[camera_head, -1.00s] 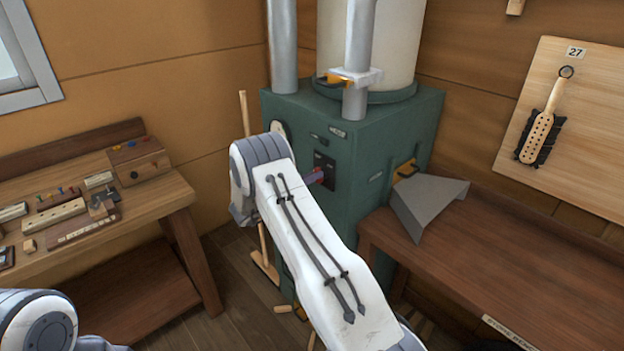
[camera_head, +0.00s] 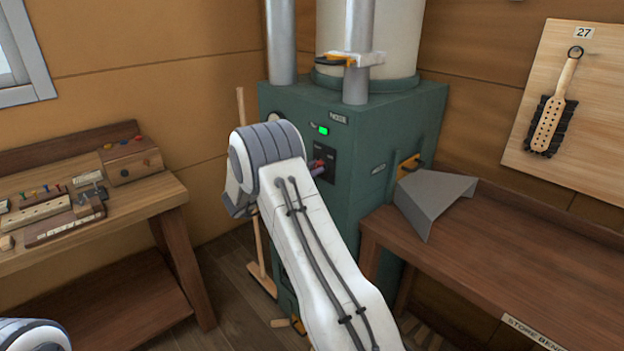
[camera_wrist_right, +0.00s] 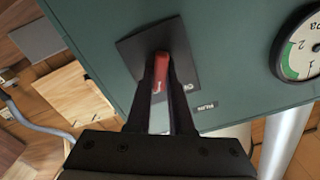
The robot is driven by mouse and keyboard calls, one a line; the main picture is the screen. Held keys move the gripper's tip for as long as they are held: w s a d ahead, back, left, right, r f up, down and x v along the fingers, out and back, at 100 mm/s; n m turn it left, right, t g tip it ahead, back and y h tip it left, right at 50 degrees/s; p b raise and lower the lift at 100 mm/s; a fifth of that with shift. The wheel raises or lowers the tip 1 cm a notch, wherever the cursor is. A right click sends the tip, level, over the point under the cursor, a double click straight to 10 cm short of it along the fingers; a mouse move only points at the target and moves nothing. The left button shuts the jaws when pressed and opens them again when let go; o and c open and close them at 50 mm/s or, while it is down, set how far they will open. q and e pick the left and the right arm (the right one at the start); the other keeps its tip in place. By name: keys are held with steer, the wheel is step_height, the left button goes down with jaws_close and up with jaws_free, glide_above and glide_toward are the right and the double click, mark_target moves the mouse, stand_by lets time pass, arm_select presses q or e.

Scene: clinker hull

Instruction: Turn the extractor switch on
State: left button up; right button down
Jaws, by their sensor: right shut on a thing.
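The extractor is a dark green cabinet (camera_head: 395,140) standing against the back wall. On its front is a black switch plate (camera_head: 332,152) with a red switch lever (camera_head: 318,167). Above the plate a small lamp (camera_head: 323,130) glows green. In the right wrist view the red lever (camera_wrist_right: 161,74) is between the dark fingers of my right gripper (camera_wrist_right: 162,62), shut on it at the plate (camera_wrist_right: 130,48). My white right arm hides most of this gripper in the head view. My left gripper is out of view.
A wooden bench (camera_head: 100,232) with tools and blocks stands at left. A store bench (camera_head: 500,250) with a grey angled hood (camera_head: 435,200) stands at right. A gauge (camera_wrist_right: 301,45) sits beside the switch in the wrist view. Pipes rise from the cabinet top.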

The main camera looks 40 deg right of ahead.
steer(key=shift+m+b, duration=0.8)
steer(key=shift+m, duration=0.1)
steer(key=c, duration=0.8)
jaws_free()
steer(key=a+b, duration=0.1)
steer(key=a, duration=0.9)
steer(key=shift+s+a, duration=0.25)
steer(key=shift+s, duration=0.2)
